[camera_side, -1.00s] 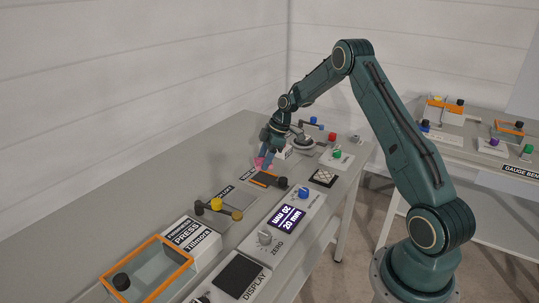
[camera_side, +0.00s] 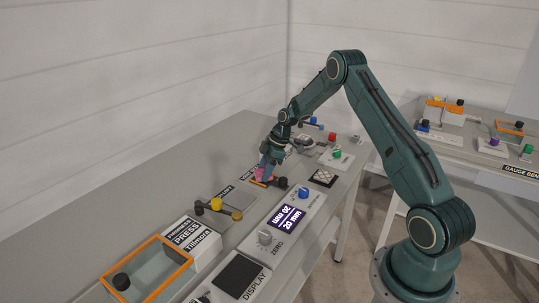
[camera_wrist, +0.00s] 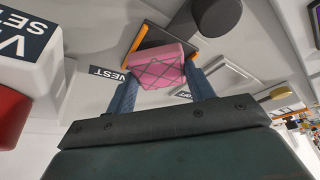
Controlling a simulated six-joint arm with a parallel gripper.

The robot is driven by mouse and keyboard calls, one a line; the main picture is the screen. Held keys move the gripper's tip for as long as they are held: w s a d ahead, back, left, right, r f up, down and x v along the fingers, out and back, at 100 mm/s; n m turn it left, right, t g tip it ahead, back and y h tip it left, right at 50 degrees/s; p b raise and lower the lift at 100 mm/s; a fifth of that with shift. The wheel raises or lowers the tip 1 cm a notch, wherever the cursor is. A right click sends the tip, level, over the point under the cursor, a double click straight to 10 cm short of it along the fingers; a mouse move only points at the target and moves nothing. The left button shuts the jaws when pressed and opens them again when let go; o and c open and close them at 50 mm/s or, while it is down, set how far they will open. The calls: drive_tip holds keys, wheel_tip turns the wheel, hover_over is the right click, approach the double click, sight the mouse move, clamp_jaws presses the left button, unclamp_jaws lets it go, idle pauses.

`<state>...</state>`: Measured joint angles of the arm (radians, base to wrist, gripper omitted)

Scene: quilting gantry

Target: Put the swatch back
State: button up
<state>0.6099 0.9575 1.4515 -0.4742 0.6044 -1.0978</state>
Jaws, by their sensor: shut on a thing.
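My gripper (camera_side: 265,168) is shut on a pink quilted swatch (camera_wrist: 162,70), with a finger on each side of it. The swatch has dark crossing stitch lines; in the side view it is a small pink patch largely hidden by the gripper. It is at a dark station with an orange edge (camera_wrist: 150,36) and a black knob (camera_wrist: 216,16). In the side view the swatch overlaps the left end of this station. I cannot tell whether it touches the surface.
A VEST label (camera_wrist: 108,75) lies beside the station. A white block with lettering (camera_wrist: 30,45) is at left in the wrist view. The yellow-knobbed device (camera_side: 217,204), display panel (camera_side: 287,218), press (camera_side: 192,240) and orange-framed box (camera_side: 148,272) stand nearer the camera.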

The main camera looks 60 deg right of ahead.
drive_tip(key=o, duration=1)
drive_tip(key=shift+f, duration=0.1)
drive_tip(key=shift+r, duration=0.35)
drive_tip(key=v, duration=1.2)
